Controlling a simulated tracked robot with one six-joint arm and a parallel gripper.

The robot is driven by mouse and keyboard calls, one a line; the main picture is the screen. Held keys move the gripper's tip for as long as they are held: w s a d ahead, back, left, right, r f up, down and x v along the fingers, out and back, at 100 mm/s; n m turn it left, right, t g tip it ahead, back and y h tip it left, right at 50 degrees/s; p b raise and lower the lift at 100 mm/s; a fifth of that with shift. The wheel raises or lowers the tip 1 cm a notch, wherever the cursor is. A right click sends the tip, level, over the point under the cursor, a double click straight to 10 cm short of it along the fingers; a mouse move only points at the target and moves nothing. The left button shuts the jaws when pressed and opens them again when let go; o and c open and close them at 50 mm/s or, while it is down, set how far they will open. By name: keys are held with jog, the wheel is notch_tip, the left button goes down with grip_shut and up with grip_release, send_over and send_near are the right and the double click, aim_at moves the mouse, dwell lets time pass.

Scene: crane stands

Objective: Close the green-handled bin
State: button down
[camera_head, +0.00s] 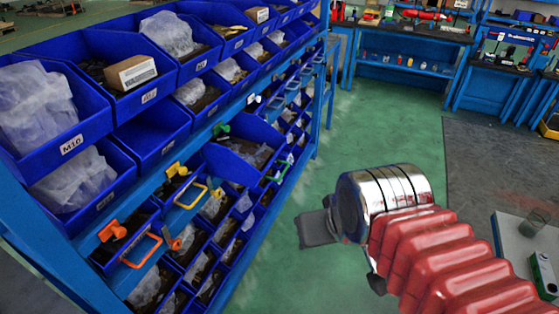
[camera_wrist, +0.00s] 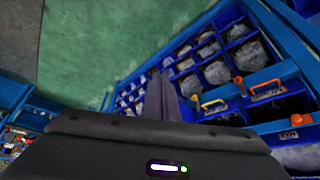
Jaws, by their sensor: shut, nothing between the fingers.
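The green-handled bin (camera_head: 232,164) is a blue bin in the rack's lower rows, in the middle of the head view. It sticks out of the rack farther than the bins around it. A green clip (camera_head: 221,131) shows at its back and a green handle (camera_head: 277,177) at its front right. My gripper (camera_head: 316,229) is shut and empty, over the green floor to the right of and nearer than this bin, apart from it. In the wrist view my gripper's fingers (camera_wrist: 162,97) point toward the rack; I cannot make out the green handle there.
A yellow handle (camera_head: 192,193) and an orange handle (camera_head: 141,251) stick out from nearer bins. Upper blue bins (camera_head: 62,143) overhang them with bagged parts. The green floor (camera_head: 375,130) is clear toward the blue workbenches (camera_head: 408,70). A grey table (camera_head: 520,240) stands at right.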

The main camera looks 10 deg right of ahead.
jog(key=w+f+m+g+y, duration=0.25)
jog(key=w+m+y, duration=0.25)
jog(key=w+m, duration=0.85)
jog(key=w+d+f+m+t+y, duration=0.2)
jog(key=w+d+m, duration=0.3)
jog(key=w+m, duration=0.1)
jog(key=w+d+f+m+t+y, duration=0.1)
jog(key=w+d+f+m+y, duration=0.1)
jog(key=w+d+m, duration=0.3)
jog(key=w+f, duration=0.1)
jog(key=w, duration=0.3)
jog(key=shift+d+f+m+t, duration=0.25)
jog(key=shift+m+t, duration=0.1)
jog(key=shift+a+f, duration=0.1)
